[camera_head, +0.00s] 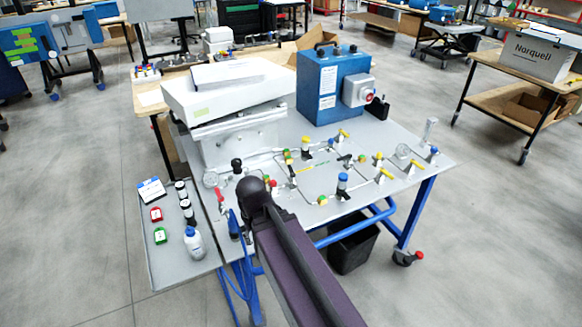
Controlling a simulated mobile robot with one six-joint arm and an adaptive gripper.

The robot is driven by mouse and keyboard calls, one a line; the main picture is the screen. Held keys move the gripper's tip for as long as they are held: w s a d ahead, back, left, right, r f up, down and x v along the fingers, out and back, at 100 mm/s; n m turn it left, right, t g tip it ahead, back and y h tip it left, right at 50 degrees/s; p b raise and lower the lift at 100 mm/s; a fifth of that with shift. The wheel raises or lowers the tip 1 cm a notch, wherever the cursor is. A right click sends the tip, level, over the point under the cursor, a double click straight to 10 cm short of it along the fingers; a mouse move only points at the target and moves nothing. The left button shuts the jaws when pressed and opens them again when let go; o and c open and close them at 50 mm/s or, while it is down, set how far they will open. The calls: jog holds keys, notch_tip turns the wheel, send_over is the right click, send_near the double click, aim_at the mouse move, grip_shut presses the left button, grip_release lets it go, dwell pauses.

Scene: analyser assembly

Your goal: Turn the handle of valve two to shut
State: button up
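The analyser bench (430,155) carries thin tubing and several small valves. Yellow handles show at the back (343,133), at the middle right (386,173) and at the far right (416,164). A red handle (219,195) stands at the left, close to my arm. No valve number is readable, so I cannot tell which is valve two or how its handle stands. My dark arm reaches in from the bottom and its rounded joint covers part of the bench's front left. My gripper is not visible; no fingers show.
A blue box (330,84) and a white sloped housing (228,92) stand at the back. A side shelf (168,262) at the left holds a white bottle (194,243), dark-capped jars and red and green items. A black bin (352,248) is under the bench.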

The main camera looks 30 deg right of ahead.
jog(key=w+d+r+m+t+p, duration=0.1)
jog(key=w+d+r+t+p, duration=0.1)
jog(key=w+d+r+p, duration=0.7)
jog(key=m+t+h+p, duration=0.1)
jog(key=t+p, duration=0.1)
jog(key=p, duration=0.1)
send_near(291, 169)
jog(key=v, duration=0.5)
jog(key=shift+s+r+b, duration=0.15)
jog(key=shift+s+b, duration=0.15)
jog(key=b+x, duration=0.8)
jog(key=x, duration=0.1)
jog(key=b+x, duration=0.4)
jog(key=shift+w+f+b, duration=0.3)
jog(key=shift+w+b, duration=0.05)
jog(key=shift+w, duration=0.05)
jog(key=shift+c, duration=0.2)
